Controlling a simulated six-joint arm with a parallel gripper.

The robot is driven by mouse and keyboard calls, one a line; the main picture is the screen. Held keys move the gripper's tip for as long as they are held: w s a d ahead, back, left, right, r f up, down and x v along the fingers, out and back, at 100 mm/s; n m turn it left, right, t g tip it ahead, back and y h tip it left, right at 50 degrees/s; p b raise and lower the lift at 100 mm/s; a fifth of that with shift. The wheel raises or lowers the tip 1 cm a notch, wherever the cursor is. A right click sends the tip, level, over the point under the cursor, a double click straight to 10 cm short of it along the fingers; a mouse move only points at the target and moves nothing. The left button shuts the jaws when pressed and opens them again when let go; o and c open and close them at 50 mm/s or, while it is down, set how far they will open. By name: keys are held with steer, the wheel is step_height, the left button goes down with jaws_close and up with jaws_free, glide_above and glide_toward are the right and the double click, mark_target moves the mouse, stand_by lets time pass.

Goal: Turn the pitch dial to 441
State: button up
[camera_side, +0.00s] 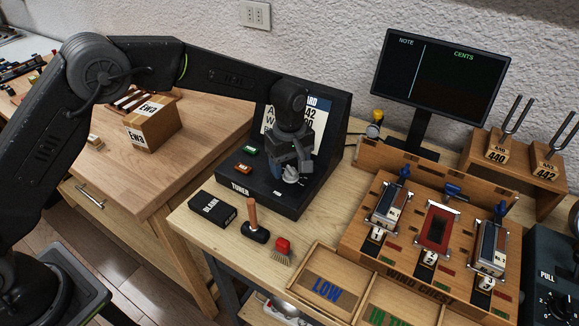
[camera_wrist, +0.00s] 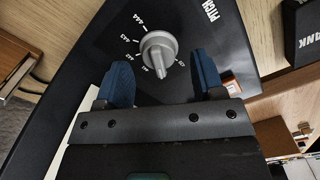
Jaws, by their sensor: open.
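The pitch dial is a grey knob (camera_wrist: 159,50) on the black tuner panel, with white numbers around part of it and the word PITCH beside it in the wrist view. I cannot tell for sure which number its pointer marks. The knob also shows in the side view (camera_side: 291,175), just below my gripper. My gripper (camera_wrist: 162,80) is open, with one blue finger on each side of the knob's near side. The fingers appear apart from the knob. The tuner (camera_side: 262,195) stands on the bench, with a partly hidden sign on its upright back.
A green button (camera_side: 249,151) and an orange one (camera_side: 243,168) sit left of the dial. A black box (camera_side: 212,209), a hammer (camera_side: 254,225) and a red brush (camera_side: 282,250) lie in front. The wind chest (camera_side: 420,240) and monitor (camera_side: 440,75) stand to the right.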

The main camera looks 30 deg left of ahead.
steer(key=shift+f, duration=0.6)
steer(key=c, duration=0.9)
